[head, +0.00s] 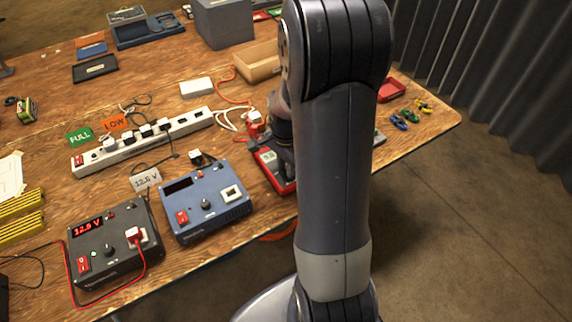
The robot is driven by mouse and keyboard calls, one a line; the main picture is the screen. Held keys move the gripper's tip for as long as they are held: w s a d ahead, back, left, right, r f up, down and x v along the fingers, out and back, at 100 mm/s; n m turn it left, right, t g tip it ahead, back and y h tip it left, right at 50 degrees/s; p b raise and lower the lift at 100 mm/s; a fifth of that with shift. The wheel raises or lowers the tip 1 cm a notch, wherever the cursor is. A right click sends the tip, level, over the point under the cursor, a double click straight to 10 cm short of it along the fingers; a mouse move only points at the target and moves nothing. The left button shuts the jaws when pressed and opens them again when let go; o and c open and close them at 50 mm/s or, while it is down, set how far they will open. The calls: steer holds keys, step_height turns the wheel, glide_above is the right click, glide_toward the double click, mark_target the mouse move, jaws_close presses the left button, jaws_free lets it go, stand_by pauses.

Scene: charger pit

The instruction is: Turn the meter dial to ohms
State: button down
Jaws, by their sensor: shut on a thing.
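The meter (272,175) is a red-edged device with a small pale display, lying near the front edge of the wooden table. My arm stands in front of it and covers its right side. The dial and its markings are hidden, so I cannot tell its setting. My gripper (284,160) shows only in part, as a dark shape at the left edge of my arm, pointing down over the meter. It is shut at the place of the dial; its fingertips are not clear.
A blue charger box (205,203) and a black one (112,245) reading about 12.8 V stand to the left. A white power strip (143,142) lies behind them. A cardboard tray (258,64) is further back. Cables run near the meter; small coloured clips (400,122) lie at right.

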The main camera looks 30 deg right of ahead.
steer(key=m, duration=0.4)
steer(key=shift+m, duration=2.2)
steer(key=c, duration=1.2)
jaws_free()
steer(key=shift+r, duration=0.1)
step_height(320, 180, up, 11)
steer(key=shift+f+p, duration=0.2)
steer(key=shift+p, duration=0.2)
